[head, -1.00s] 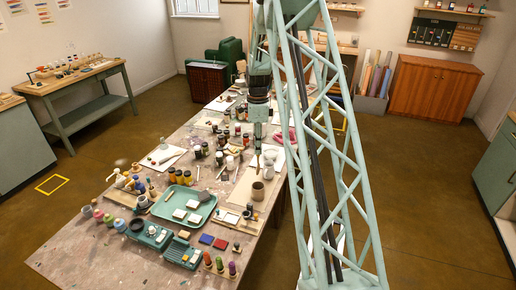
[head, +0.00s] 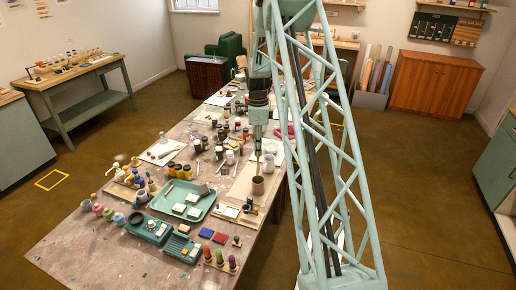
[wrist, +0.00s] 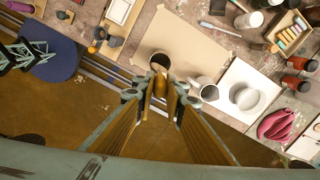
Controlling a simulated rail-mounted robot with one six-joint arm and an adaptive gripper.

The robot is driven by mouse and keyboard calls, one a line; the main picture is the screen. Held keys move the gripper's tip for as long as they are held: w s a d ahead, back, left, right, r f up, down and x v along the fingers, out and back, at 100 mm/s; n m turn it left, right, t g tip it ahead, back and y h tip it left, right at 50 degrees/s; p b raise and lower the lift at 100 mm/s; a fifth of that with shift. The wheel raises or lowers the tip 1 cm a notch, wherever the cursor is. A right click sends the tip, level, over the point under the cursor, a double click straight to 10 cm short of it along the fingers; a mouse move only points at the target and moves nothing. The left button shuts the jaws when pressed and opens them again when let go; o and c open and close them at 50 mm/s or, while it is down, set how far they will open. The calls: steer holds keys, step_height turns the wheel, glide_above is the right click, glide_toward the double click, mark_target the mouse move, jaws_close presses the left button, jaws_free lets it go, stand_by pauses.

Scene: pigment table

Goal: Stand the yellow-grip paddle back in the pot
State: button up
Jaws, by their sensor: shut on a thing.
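The brown pot (head: 258,186) stands on a pale sheet near the right edge of the long table. It also shows in the wrist view (wrist: 152,54), with a dark opening. My gripper (head: 257,152) is above the pot in the head view. In the wrist view my gripper (wrist: 161,92) is shut on a narrow tan-yellow piece, the paddle's grip (wrist: 160,80), just at the near side of the pot's mouth. The paddle's lower end is hard to make out; I cannot tell whether it is inside the pot.
A grey-white cup (wrist: 203,88) stands close to the right of the pot in the wrist view, beside a white dish (wrist: 246,98). A green tray (head: 160,203) and several jars crowd the table to the left. The table edge is close to the pot.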

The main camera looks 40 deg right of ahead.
mark_target(258, 164)
steer(key=shift+f+b, duration=2.1)
steer(key=shift+f, duration=1.95)
steer(key=o, duration=0.8)
steer(key=shift+r, duration=0.1)
steer(key=shift+r, duration=5.85)
